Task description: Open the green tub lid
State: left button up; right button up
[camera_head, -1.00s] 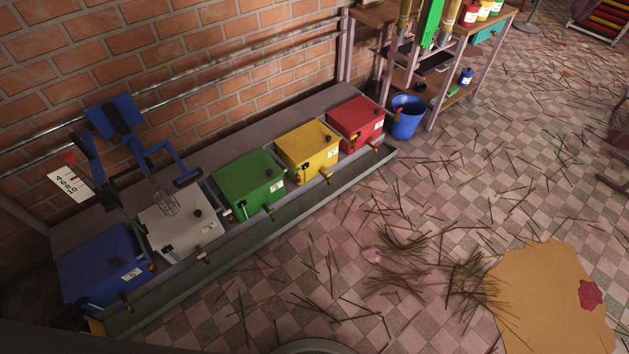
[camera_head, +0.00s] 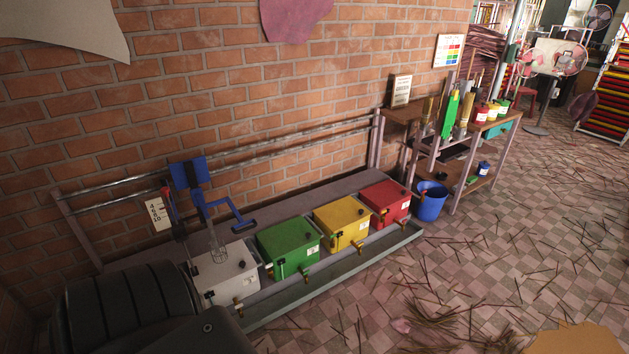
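The green tub (camera_head: 288,251) stands in the row of tubs on the low bench by the brick wall. Its green lid (camera_head: 285,238) lies flat on top and looks shut, with a small dark knob near its right side. A tap sticks out at its front. A large dark piece of my own arm fills the lower left of the view. Neither gripper's fingers show, and nothing touches the green tub.
A white tub (camera_head: 226,280) with a wire whisk on a blue arm (camera_head: 229,222) above it stands left of the green tub. Yellow (camera_head: 342,228) and red (camera_head: 386,205) tubs stand to the right. A grey trough (camera_head: 330,282) runs along the front. A blue bucket (camera_head: 430,205) is beyond. Sticks litter the tiled floor.

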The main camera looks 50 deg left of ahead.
aim_at(278, 241)
jog(key=z, duration=0.3)
jog(key=i, duration=2.3)
jog(key=u, duration=1.45)
jog(key=i, duration=0.8)
jog(key=u, duration=0.9)
